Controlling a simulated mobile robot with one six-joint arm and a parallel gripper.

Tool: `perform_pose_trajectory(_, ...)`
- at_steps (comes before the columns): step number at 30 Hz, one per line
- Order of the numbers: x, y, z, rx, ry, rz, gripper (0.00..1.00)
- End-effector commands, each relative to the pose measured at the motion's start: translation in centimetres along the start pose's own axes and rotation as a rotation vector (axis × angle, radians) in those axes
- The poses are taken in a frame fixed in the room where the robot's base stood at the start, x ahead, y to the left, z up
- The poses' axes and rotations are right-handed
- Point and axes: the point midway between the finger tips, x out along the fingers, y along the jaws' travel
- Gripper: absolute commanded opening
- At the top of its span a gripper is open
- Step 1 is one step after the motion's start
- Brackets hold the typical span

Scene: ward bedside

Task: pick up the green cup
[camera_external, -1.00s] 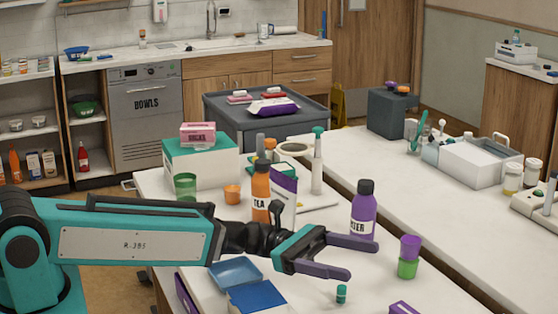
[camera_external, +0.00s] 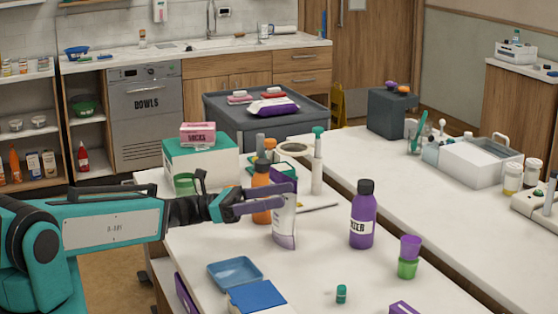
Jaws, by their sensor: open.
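One green cup (camera_external: 182,183) stands at the far left of the near table, in front of the white and teal box, partly hidden by my arm. Another green cup (camera_external: 407,268) stands at the table's right, with a purple cup (camera_external: 410,247) on top of it. My gripper (camera_external: 284,199) is open over the middle of the table, in front of the orange tea bottle (camera_external: 261,181) and just above a white pouch (camera_external: 284,230). It is right of the left green cup and well left of the stacked one. Whether its fingers touch the bottle or pouch cannot be told.
A tall purple bottle (camera_external: 363,214) stands between my gripper and the stacked cups. A blue tray (camera_external: 235,272), a blue-topped box (camera_external: 258,298) and a small teal bottle (camera_external: 341,294) lie nearer. The table is clear between the tray and the purple bottle.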

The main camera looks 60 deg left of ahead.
Motion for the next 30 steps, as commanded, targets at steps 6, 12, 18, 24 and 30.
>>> perform_pose_trajectory(6,-5.0,3.4,1.7,-0.008,-0.03,0.099,0.72)
perform_pose_trajectory(12,-10.3,6.8,2.7,-0.007,-0.039,0.221,0.72)
perform_pose_trajectory(18,-16.3,10.0,3.4,0.0,-0.037,0.364,0.72)
perform_pose_trajectory(24,-22.7,12.6,4.1,0.004,-0.039,0.507,0.72)
perform_pose_trajectory(30,-28.4,14.2,4.7,0.007,-0.043,0.627,0.72)
